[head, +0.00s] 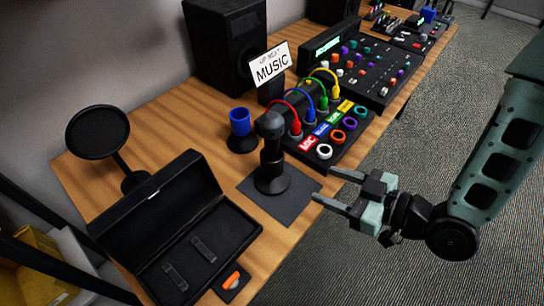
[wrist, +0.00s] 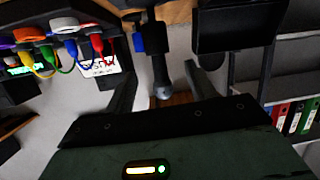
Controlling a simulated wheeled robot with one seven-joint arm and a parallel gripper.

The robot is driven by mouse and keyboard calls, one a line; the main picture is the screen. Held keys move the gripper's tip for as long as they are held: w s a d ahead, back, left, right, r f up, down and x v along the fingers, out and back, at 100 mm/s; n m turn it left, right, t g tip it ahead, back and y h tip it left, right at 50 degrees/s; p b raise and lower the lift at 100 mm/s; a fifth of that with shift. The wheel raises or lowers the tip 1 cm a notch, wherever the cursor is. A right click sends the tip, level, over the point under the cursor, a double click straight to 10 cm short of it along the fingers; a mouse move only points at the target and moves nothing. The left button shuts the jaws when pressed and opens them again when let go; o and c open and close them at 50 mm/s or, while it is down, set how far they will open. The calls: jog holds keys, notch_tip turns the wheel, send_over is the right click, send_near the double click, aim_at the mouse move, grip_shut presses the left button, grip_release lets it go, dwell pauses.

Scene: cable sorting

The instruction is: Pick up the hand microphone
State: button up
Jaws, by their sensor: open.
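The hand microphone (head: 271,150) is dark with a rounded head. It stands upright in a round black base on a dark mat (head: 300,202) near the table's front edge. My gripper (head: 335,190) is open and empty, just to the right of the microphone and apart from it, its fingers pointing towards it. In the wrist view the microphone (wrist: 159,70) appears upside down between the two fingers (wrist: 161,76), with its grey head lowest in the picture. Neither finger visibly touches it.
An open black case (head: 205,237) lies left of the microphone, with an orange-marked piece (head: 232,281) beside it. A blue cup (head: 240,122) stands behind. A cable panel (head: 340,147) with coloured plugs and a MUSIC sign (head: 271,65) are behind and right. Floor right of the table is clear.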

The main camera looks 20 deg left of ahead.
jog(key=d+m+t+y+b, duration=0.1)
jog(key=t+y+b, duration=0.1)
jog(key=y, duration=0.1)
jog(key=b, duration=0.3)
send_near(278, 152)
jog(key=b, duration=0.2)
jog(key=a+b, duration=0.1)
jog(key=b, duration=0.2)
jog(key=shift+w+f+b, duration=0.15)
jog(key=shift+f+b, duration=0.05)
jog(key=shift+b, duration=0.1)
jog(key=b, duration=0.4)
jog(key=shift+a, duration=0.3)
jog(key=b+x, duration=0.1)
jog(key=x, duration=0.2)
jog(key=shift+a+r+b, duration=0.2)
jog(key=shift+a+b, duration=0.15)
jog(key=shift+m, duration=0.3)
jog(key=shift+w+x, duration=0.1)
jog(key=shift+x, duration=1.5)
jog(key=shift+w+x, duration=0.15)
jog(key=shift+x, duration=1.5)
jog(key=shift+d+r, duration=0.1)
grip_shut()
